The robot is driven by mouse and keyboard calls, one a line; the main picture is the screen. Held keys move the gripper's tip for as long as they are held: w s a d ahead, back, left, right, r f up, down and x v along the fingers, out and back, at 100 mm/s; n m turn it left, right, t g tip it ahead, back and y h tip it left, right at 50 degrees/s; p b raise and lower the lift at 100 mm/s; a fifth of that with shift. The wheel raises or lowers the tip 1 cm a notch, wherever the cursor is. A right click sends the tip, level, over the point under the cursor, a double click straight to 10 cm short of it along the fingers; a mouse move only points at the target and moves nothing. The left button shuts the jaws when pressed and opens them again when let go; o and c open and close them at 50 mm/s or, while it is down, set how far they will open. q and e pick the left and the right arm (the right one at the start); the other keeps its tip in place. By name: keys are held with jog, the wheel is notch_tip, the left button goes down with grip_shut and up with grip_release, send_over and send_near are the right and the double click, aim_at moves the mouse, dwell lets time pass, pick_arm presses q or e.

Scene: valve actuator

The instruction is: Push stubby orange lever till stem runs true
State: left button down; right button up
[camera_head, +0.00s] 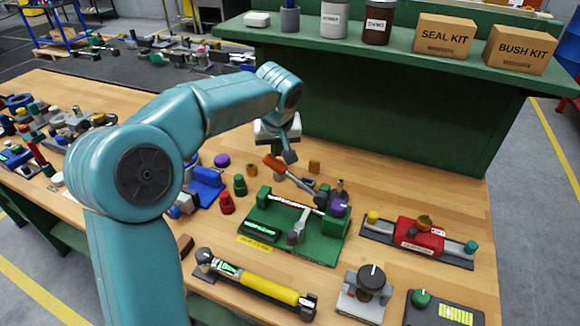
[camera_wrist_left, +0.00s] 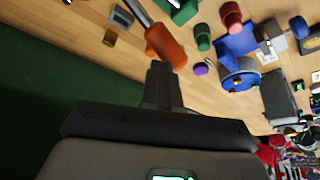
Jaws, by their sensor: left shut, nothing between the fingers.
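The stubby orange lever (camera_head: 273,162) sticks up and left from the far side of a green valve fixture (camera_head: 322,247), joined by a grey shaft. It also shows in the left wrist view (camera_wrist_left: 165,44) as an orange grip on a grey shaft. My left gripper (camera_head: 290,156) is shut and empty, pointing down beside the orange grip. In the left wrist view its closed fingertips (camera_wrist_left: 160,68) appear close to the grip's end; I cannot tell whether they touch. A pale rod (camera_head: 300,206) and a grey upright arm (camera_head: 295,233) show on the fixture; I cannot tell which is the stem. My right gripper is not in view.
A purple knob (camera_head: 338,207) sits at the fixture's right. A yellow cylinder unit (camera_head: 270,288) lies in front, and a red unit (camera_head: 420,235) stands to the right. Red and green pegs and a blue vise-like part (camera_head: 207,185) stand left. A green shelf wall (camera_head: 400,125) rises behind.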

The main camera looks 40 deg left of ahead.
pick_arm(q)
jog(key=shift+r, duration=0.1)
notch_tip(320, 180, up, 5)
jog(key=p, duration=0.4)
dwell(0.3)
jog(key=shift+s, duration=0.15)
dwell(0.5)
